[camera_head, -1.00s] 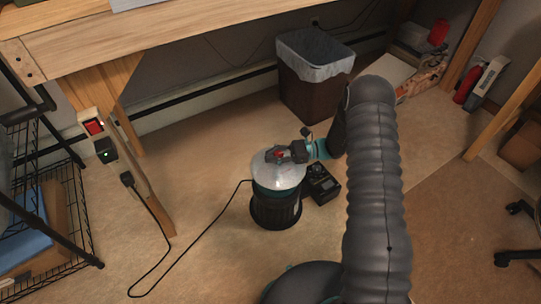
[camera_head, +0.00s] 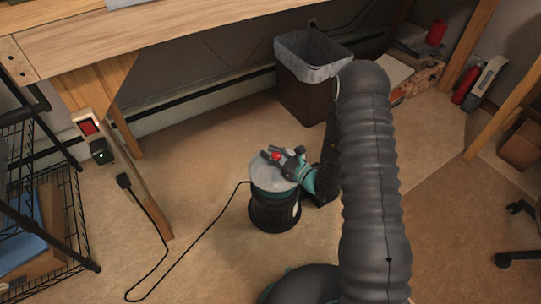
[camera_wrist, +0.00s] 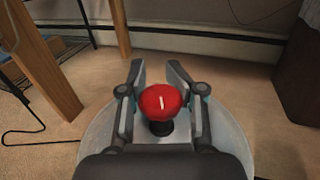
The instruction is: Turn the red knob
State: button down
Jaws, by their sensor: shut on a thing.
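The red knob (camera_head: 276,156) sits on top of a round device with a pale lid (camera_head: 262,172) and a dark ribbed body (camera_head: 275,212) standing on the floor. In the wrist view the red knob (camera_wrist: 161,102) shows a white mark on its top, tilted slightly from straight up in the picture. My gripper (camera_head: 272,155) reaches in from the right, above the lid. In the wrist view my gripper (camera_wrist: 160,85) has one finger on each side of the knob and is shut on it.
A wooden workbench (camera_head: 190,40) overhangs behind, with a leg at left. A black cable (camera_head: 205,228) runs over the floor to the device. A lined bin (camera_head: 310,95) stands behind, a wire rack (camera_head: 50,225) at left.

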aim_at(278, 160)
jog(key=shift+w+d+f+m+t+h+b, duration=0.1)
jog(key=shift+m+t+h+b, duration=0.3)
jog(key=shift+m+t+h, duration=0.75)
jog(key=shift+w+d+m+t+h+b, duration=0.1)
jog(key=shift+m+t+h+b, duration=0.3)
jog(key=shift+m+t+h, duration=0.75)
jog(key=shift+h, duration=0.5)
jog(key=c, duration=1)
grip_release()
jog(key=shift+v, duration=3.75)
